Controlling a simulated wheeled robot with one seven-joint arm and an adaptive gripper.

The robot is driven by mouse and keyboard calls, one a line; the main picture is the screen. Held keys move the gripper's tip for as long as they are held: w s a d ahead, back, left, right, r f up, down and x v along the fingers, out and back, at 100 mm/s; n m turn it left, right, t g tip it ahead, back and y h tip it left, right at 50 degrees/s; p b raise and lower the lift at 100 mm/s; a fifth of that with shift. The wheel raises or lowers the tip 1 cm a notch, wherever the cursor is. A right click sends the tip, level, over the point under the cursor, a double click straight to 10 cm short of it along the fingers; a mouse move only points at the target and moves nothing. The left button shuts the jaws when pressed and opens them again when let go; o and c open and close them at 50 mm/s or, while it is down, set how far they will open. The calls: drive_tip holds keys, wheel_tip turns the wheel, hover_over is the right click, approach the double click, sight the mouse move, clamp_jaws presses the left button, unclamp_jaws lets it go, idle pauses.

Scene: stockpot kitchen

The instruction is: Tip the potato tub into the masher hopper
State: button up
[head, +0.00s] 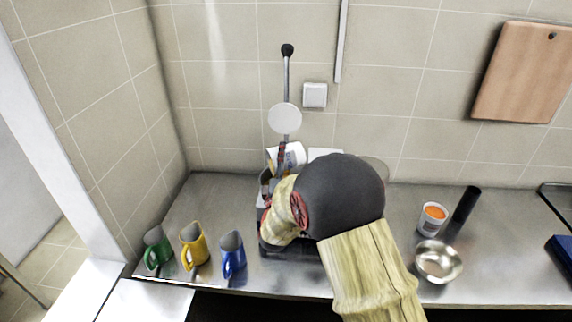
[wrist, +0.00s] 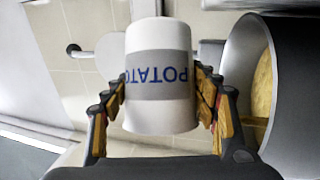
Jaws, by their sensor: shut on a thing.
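At the right of the wrist view is a wide grey metal cylinder (wrist: 300,110) with yellow inside, apparently the masher hopper. In the head view my arm hides most of the masher; its black-knobbed lever (head: 287,70) and white disc (head: 284,118) show above the tub.
Green (head: 158,247), yellow (head: 194,246) and blue (head: 232,255) jugs stand at the front left of the counter (head: 200,205). At right are a white cup with orange contents (head: 432,218), a black cylinder (head: 466,205) and a steel bowl (head: 438,262).

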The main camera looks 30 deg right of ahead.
sight(268, 160)
drive_tip(key=n+t+b, duration=0.1)
drive_tip(key=n, duration=0.1)
drive_tip(key=a+n+t+b, duration=0.1)
drive_tip(key=n, duration=0.1)
drive_tip(key=a+r+n+y+b, duration=0.1)
drive_tip(key=shift+w+n+t, duration=0.1)
drive_tip(key=shift+n+t, duration=0.3)
drive_tip(key=a+n+t+y+b, duration=0.1)
drive_tip(key=n+b, duration=0.1)
drive_tip(key=n, duration=0.1)
drive_tip(key=a+n+t+y+b, duration=0.1)
drive_tip(key=n+y+b, duration=0.1)
drive_tip(key=n, duration=0.1)
drive_tip(key=a+n+t+y+b, duration=0.1)
drive_tip(key=n+b, duration=0.1)
drive_tip(key=n, duration=0.1)
drive_tip(key=shift+w+y+b, duration=0.25)
drive_tip(key=shift+y+b, duration=0.1)
drive_tip(key=shift+y, duration=0.05)
drive_tip(key=shift+a, duration=0.1)
idle(1.7)
